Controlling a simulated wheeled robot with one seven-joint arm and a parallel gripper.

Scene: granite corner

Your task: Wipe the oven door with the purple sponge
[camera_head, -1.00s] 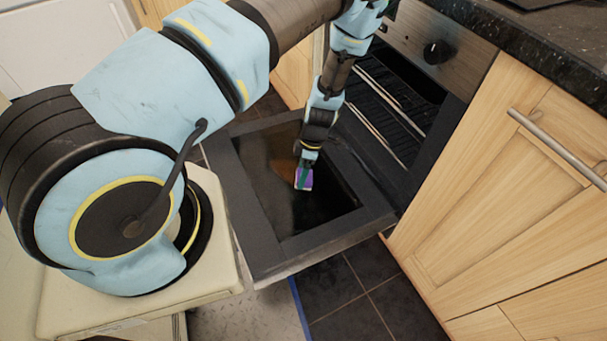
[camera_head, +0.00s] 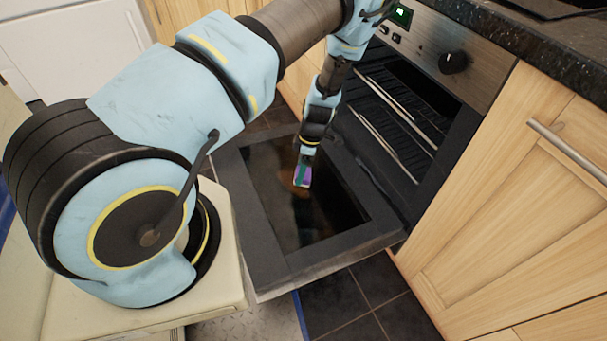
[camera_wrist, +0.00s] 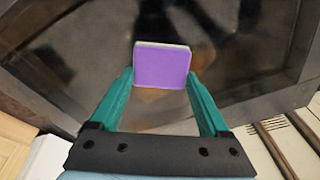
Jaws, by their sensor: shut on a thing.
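The oven door (camera_head: 262,250) is folded down open, with a dark glass panel inside a grey frame. My gripper (camera_head: 304,164) reaches down over the glass and is shut on the purple sponge (camera_head: 302,178). In the wrist view the purple sponge (camera_wrist: 162,66), with a pale edge, sits between the green fingertips of my gripper (camera_wrist: 160,78). The oven door (camera_wrist: 280,104) fills the background there, its glass smeared and reflective. I cannot tell whether the sponge touches the glass.
The open oven cavity with wire racks (camera_head: 390,125) is right of the door, under a control panel with a black knob (camera_head: 453,62). Wooden cabinets (camera_head: 500,230) and a dark countertop (camera_head: 540,50) stand at the right. Dark floor tiles (camera_head: 350,300) lie in front.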

